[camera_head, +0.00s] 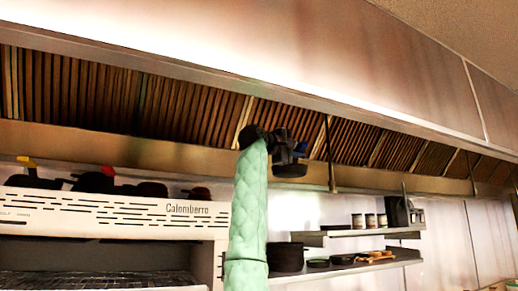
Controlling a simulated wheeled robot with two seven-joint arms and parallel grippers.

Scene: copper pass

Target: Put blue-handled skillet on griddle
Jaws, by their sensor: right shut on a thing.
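My right arm, in a green quilted sleeve, rises in the middle of the head view. Its dark gripper (284,142) is raised in front of the hood and is shut on the blue-handled skillet (291,170). Only a small patch of blue handle shows beside the fingers. The dark pan hangs just below and right of the gripper, small and partly hidden, so its tilt is hard to tell. I cannot make out the griddle in this view. My left gripper is not in view.
A steel appliance marked Calomberro (110,211) stands at left, with several dark pans on top, including yellow-handled (36,180) and red-handled (94,182) ones. Wall shelves (350,269) at right hold dark pots, pans and jars. The slatted hood (200,112) spans overhead.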

